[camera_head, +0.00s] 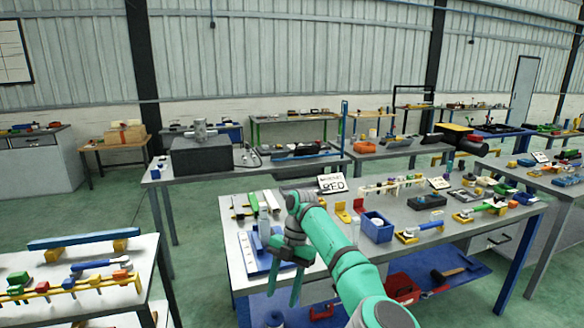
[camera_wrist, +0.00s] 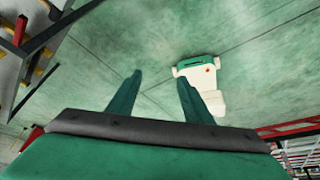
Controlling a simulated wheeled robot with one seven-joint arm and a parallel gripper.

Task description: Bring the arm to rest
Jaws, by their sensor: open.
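My arm reaches out from the bottom right of the head view, teal with grey joints. My gripper (camera_head: 285,279) hangs with its two teal fingers pointing down at the near left edge of the middle workbench (camera_head: 455,236). In the wrist view my gripper (camera_wrist: 160,88) shows two fingers spread apart with nothing between them. Beyond the fingers there is bare green floor and a white and green device (camera_wrist: 203,85).
A blue box (camera_head: 377,227), a sign (camera_head: 332,184) and several tools lie on the middle workbench. A second table (camera_head: 84,299) stands at the lower left, with a strip of open floor (camera_head: 195,250) between. A blue lower shelf (camera_head: 465,259) holds a hammer.

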